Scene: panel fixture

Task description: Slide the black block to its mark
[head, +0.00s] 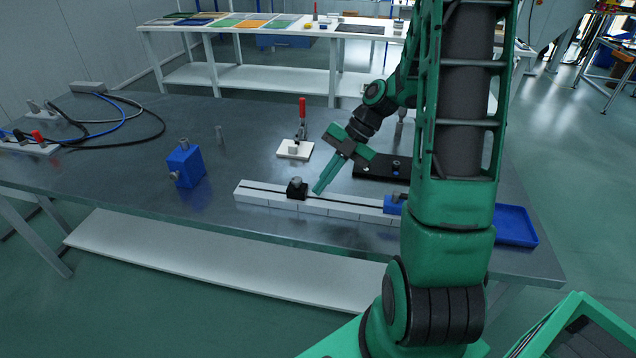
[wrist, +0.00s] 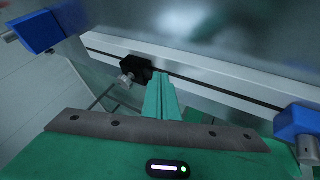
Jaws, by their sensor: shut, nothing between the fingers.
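The black block (head: 297,189) sits on the slot of a long white rail (head: 252,190), left of the rail's middle, with a grey knob on top. In the wrist view the black block (wrist: 134,69) is just left of my fingertips. My gripper (head: 318,190) is shut and empty, pointing down just right of the block. It also shows in the wrist view (wrist: 160,85). Whether the fingers touch the block or the rail is hard to tell. Thin lines show on the rail's front face; I cannot tell which is the mark.
A blue block (head: 394,205) sits toward the rail's right end, partly behind my arm. A blue box (head: 185,166) stands left of the rail. A red-handled clamp (head: 301,125), a black plate (head: 372,170) and a blue tray (head: 514,226) are also on the table.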

